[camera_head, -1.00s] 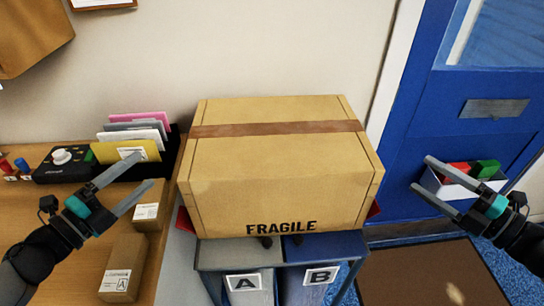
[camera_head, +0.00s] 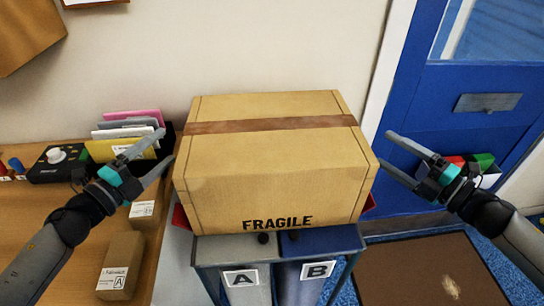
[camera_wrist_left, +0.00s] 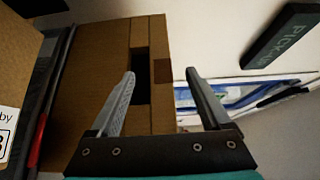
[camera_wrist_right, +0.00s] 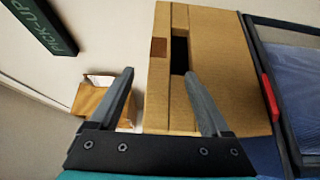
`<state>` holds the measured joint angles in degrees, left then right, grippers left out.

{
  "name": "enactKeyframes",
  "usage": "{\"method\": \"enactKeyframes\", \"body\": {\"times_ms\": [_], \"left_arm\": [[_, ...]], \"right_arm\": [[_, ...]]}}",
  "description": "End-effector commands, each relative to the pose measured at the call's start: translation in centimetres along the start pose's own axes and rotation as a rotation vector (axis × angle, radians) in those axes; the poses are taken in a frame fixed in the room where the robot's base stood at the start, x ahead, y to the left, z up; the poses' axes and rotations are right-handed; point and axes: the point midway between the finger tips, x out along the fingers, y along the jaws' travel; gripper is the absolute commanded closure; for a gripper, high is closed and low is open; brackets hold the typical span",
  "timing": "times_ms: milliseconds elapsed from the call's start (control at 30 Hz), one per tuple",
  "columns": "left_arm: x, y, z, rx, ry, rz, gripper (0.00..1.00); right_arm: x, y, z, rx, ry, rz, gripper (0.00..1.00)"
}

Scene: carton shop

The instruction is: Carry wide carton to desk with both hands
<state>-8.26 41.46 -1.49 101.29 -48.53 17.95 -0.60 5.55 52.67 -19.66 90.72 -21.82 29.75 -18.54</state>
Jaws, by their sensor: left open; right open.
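The wide carton (camera_head: 275,175), brown with a dark tape strip and the word FRAGILE, rests on a stand with bins A and B. Its side walls show dark hand slots in the left wrist view (camera_wrist_left: 139,75) and the right wrist view (camera_wrist_right: 180,55). My left gripper (camera_head: 168,146) is open and empty just left of the carton, its fingers pointing towards it. My right gripper (camera_head: 384,150) is open and empty just right of the carton. In each wrist view one finger lies in front of the slot wall; whether they touch is unclear.
A wooden desk (camera_head: 60,225) on the left holds small cartons (camera_head: 121,265), a file rack with envelopes (camera_head: 125,145) and a black device (camera_head: 60,163). A blue door (camera_head: 440,110) and a brown mat (camera_head: 430,270) are on the right.

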Motion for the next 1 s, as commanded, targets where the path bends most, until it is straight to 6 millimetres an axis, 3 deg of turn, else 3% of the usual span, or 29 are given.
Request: {"method": "enactKeyframes", "body": {"times_ms": [500, 1000], "left_arm": [[6.4, -0.1, 0.0, -0.002, -0.001, -0.002, 0.19], [7.7, 0.0, 0.0, -0.001, 0.0, 0.0, 0.19]], "right_arm": [[6.4, 0.1, 0.0, 0.001, 0.0, 0.002, 0.19], [7.7, 0.0, 0.0, 0.001, 0.0, 0.0, 0.19]]}}
